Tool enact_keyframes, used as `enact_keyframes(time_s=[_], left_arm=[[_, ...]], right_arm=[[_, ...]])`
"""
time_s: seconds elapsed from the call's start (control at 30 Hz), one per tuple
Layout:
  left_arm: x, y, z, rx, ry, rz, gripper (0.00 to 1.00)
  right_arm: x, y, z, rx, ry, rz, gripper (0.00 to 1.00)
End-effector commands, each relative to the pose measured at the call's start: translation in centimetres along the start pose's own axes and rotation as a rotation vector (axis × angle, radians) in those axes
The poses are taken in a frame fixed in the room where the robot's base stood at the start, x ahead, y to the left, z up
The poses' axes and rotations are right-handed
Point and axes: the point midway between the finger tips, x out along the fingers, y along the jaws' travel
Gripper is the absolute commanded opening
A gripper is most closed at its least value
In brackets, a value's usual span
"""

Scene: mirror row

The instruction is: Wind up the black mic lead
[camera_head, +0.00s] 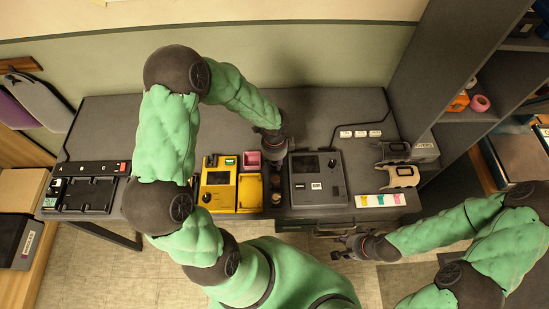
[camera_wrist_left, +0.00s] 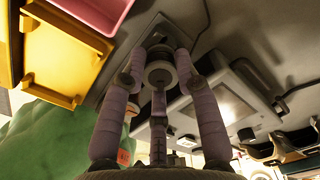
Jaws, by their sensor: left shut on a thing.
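A thin black lead (camera_head: 362,124) curves over the back right of the desk, around a row of white blocks; I cannot tell whether it is the mic lead. My left gripper (camera_head: 272,152) is low over the desk between the pink tray and the dark grey device. In the left wrist view its fingers (camera_wrist_left: 158,75) are shut on a small round pale thing (camera_wrist_left: 158,56), in front of a grey plate. The gripper hides this thing in the head view. My right gripper (camera_head: 341,246) is open and empty in front of the desk's front edge.
The dark grey device (camera_head: 318,178) stands right of my left gripper. A yellow device (camera_head: 217,182) and pink tray (camera_head: 251,160) lie left of it. White blocks (camera_head: 360,133), pale handheld devices (camera_head: 401,175) and a colour-marked strip (camera_head: 380,200) are at right. A shelf (camera_head: 490,118) bounds the right side.

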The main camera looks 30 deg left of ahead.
Motion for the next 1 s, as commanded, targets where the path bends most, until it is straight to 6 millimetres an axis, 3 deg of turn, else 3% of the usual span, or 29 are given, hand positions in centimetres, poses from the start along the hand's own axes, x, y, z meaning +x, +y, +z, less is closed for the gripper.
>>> enact_keyframes(time_s=[1.0], left_arm=[[-0.2,0.1,0.0,0.602,0.001,0.002,0.07]], right_arm=[[-5.1,-1.8,0.2,0.000,0.000,0.000,0.40]])
